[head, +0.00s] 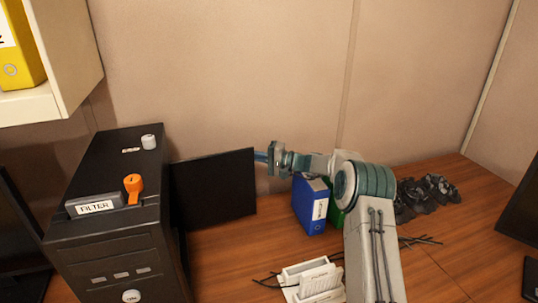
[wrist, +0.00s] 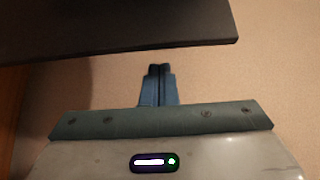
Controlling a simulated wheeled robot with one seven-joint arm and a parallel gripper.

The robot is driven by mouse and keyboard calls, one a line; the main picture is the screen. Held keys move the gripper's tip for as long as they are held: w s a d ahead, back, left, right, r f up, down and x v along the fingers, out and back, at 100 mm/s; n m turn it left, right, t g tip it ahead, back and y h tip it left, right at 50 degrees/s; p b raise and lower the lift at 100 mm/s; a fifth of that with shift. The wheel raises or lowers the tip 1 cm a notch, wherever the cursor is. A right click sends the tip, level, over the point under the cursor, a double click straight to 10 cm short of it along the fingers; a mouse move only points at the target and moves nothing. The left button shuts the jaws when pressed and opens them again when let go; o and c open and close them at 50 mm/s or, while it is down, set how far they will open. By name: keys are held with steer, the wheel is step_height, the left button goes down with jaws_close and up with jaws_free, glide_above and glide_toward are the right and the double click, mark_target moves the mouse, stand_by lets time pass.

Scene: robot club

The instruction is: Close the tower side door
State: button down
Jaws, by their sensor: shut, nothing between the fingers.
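The black computer tower (head: 125,195) stands at the left of the desk. Its black side door (head: 213,187) stands swung open, reaching out to the right from the tower's side. My gripper (head: 261,156) is shut and empty, at the upper right edge of the door in the head view. In the wrist view the door's dark panel (wrist: 120,28) fills the top, and my closed blue fingertips (wrist: 159,70) sit just below its edge. I cannot tell whether they touch it. The tower's interior is hidden.
On the tower are a FILTER-labelled part (head: 94,206), an orange knob (head: 133,187) and a white knob (head: 149,142). A blue binder (head: 311,205) stands below my arm. White trays (head: 312,282), cables and dark lumpy items (head: 428,195) lie on the wooden desk (head: 230,262). A wall is behind.

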steer(key=shift+s+d+r+p, duration=0.1)
steer(key=shift+s+d, duration=0.2)
steer(key=shift+s, duration=0.3)
steer(key=shift+s+d+f+p, duration=0.15)
steer(key=shift+s+d, duration=0.2)
steer(key=shift+s, duration=0.25)
steer(key=shift+s+d+r+p, duration=0.15)
steer(key=shift+s+d, duration=0.15)
steer(key=shift+s, duration=0.3)
